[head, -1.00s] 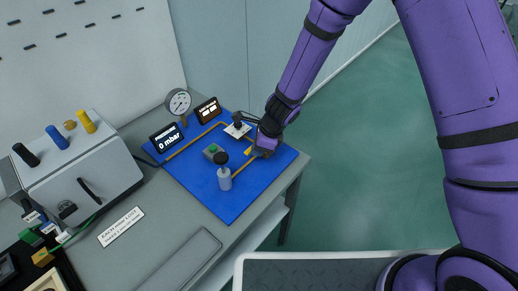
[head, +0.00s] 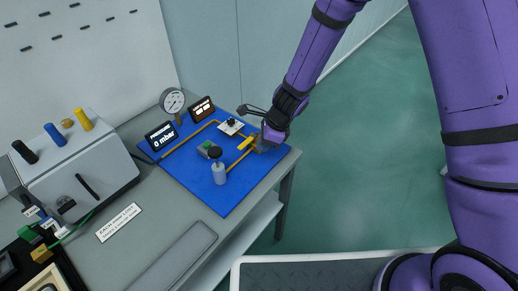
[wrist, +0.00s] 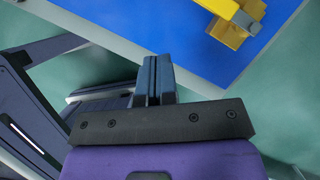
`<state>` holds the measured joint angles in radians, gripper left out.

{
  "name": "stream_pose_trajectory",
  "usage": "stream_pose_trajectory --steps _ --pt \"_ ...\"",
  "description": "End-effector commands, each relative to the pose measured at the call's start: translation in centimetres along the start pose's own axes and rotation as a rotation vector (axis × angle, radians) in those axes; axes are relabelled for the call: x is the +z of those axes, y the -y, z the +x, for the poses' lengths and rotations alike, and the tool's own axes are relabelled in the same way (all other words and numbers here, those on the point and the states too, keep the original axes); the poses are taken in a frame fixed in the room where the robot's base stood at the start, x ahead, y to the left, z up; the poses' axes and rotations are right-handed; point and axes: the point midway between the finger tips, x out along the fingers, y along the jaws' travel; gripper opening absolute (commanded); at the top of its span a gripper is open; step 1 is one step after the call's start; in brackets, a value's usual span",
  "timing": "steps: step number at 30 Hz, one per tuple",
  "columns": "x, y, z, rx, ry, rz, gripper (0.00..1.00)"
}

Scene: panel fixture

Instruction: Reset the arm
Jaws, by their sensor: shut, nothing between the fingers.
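My gripper (head: 262,142) is at the right edge of the blue panel in the head view, its fingers partly hidden. In the wrist view my gripper (wrist: 155,60) has its two dark fingers pressed together with nothing between them. The blue panel (head: 197,180) lies flat on the grey table. A yellow lever (head: 246,143) on the brass pipe is just left of my gripper; in the wrist view a yellow part (wrist: 222,12) shows at the upper right, apart from the fingertips.
The panel carries a dial gauge (head: 172,100), a display reading 0 mbar (head: 161,137), a second display (head: 202,109), a black-topped grey cylinder (head: 219,174) and a white-plated knob (head: 231,127). A grey box (head: 85,165) with coloured posts stands left. Open floor (head: 355,170) lies right of the table.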

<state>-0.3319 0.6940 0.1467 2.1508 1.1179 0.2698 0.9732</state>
Motion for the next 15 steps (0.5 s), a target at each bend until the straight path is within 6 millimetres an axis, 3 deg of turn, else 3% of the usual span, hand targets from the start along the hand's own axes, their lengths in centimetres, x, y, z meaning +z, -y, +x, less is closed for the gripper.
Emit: stream_pose_trajectory --steps 9,15 --pt "0.3 -1.0 -4.7 -0.003 0.0 -0.001 0.0" --pt "0.5 -1.4 -6.1 -0.001 0.0 0.0 0.0"
